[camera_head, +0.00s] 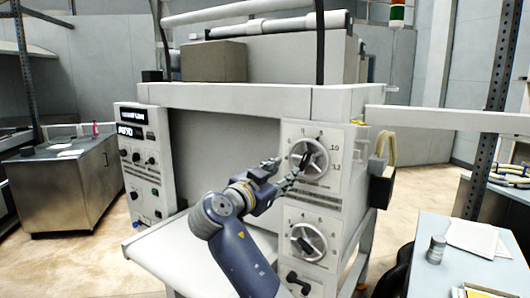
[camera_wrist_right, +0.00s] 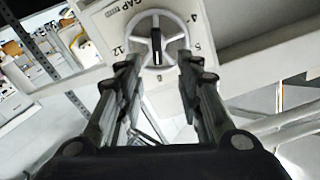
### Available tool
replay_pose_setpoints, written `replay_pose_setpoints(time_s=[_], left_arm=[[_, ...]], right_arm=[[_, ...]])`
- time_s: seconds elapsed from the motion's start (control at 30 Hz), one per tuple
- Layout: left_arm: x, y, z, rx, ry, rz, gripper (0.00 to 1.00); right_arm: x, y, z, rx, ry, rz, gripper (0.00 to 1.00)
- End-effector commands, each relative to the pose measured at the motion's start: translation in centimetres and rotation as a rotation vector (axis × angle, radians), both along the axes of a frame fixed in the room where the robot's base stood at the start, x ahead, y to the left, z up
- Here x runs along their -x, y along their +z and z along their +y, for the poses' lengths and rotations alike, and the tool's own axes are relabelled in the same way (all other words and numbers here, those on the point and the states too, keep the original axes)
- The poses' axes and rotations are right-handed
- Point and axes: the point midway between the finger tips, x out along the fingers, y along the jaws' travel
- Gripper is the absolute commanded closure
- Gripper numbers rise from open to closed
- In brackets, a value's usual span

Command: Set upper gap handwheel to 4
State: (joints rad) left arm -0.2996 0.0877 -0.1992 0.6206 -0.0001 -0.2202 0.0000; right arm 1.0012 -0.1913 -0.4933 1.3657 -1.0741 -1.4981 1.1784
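The upper gap handwheel (camera_head: 319,152) is a light grey spoked wheel with a black bar at its hub, on the right front panel of the machine. In the right wrist view the handwheel (camera_wrist_right: 178,27) lies ahead of the fingers, its black bar nearly upright. Around it are a "GAP" label and numbers, with 12 and 4 readable; the exact setting is not clear. My right gripper (camera_head: 284,174) is open just in front of the wheel's lower left. Its two fingers (camera_wrist_right: 158,68) are apart with nothing between them; contact with the wheel is not clear. My left gripper is out of view.
A similar lower handwheel (camera_head: 317,238) sits below, with a black lever (camera_head: 297,281) under it. A control panel (camera_head: 143,168) with knobs stands left. A pale tray (camera_head: 165,250) projects in front. A table (camera_head: 450,265) with a small can stands right.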

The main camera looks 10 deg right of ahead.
Motion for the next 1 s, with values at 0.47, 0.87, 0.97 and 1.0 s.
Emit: replay_pose_setpoints(time_s=[0.47, 0.87, 0.97, 1.0], left_arm=[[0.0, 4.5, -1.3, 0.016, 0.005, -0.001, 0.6], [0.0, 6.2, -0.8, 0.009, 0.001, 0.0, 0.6], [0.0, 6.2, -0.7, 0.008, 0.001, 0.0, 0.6], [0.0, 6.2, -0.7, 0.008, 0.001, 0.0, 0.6]], right_arm=[[-4.9, 1.1, -4.9, -0.001, -0.01, -0.008, 0.67], [-7.7, 0.5, -7.4, -0.004, -0.005, -0.01, 0.67], [-7.7, 0.4, -7.4, -0.005, -0.004, -0.01, 0.67], [-7.7, 0.4, -7.4, -0.005, -0.004, -0.01, 0.67]])
